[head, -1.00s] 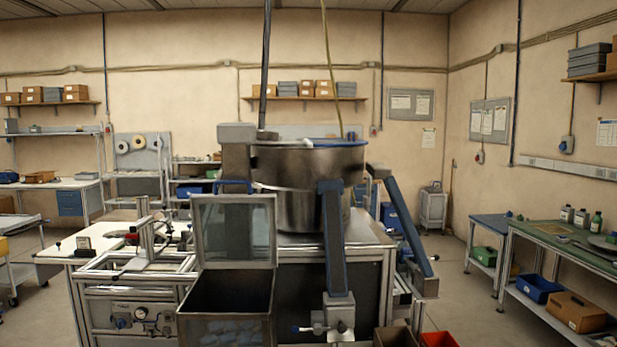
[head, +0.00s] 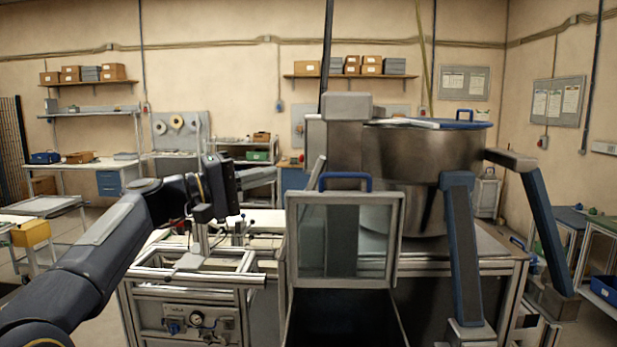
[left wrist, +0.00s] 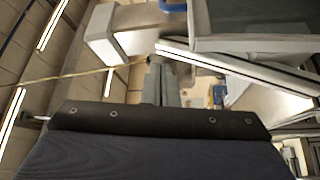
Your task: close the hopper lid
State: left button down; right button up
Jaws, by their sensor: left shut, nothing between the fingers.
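The hopper lid (head: 343,240) stands open in the head view, a metal frame around a clear panel, with a blue handle (head: 345,181) at its top edge. Below it is the dark mouth of the hopper (head: 343,318). My left gripper (head: 228,180) is raised to the left of the lid, apart from it. Its jaws are shut and empty; the fingertips are hard to make out in the head view. In the left wrist view the grey fingers (left wrist: 163,82) are close together beyond a dark bracket. My right gripper is not in view.
A large steel drum (head: 415,165) stands behind and right of the lid. Blue-faced angled arms (head: 462,245) stand in front of it. A metal-framed bench with a gauge panel (head: 195,320) is left of the hopper. A grey box on a post (head: 347,105) rises behind the lid.

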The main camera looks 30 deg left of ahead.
pick_arm(q)
jog(key=r+p+x, duration=0.1)
jog(key=p+x, duration=0.4)
jog(key=x, duration=0.5)
jog(key=s, duration=0.1)
jog(key=s+d+f, duration=0.1)
jog(key=s+d, duration=0.1)
jog(key=shift+s+f, duration=0.25)
jog(key=shift+f, duration=0.2)
jog(key=shift+s+f+b, duration=0.15)
jog(key=shift+b, duration=0.3)
jog(key=s+d+f+m+g+h+b, duration=0.1)
jog(key=s+d+f+m+h+b, duration=0.2)
jog(key=b, duration=1.3)
jog(key=s+d+f+m+g+h+b, duration=0.2)
jog(key=s+f+m+b, duration=0.7)
jog(key=b, duration=0.7)
jog(key=s+d+f+m+g+h+b, duration=0.1)
jog(key=s+d+f+m+h+b, duration=0.3)
jog(key=b, duration=1.3)
jog(key=shift+s+d+f+m+g+h, duration=0.4)
jog(key=shift+s+f+m, duration=0.8)
jog(key=shift+s+m, duration=0.85)
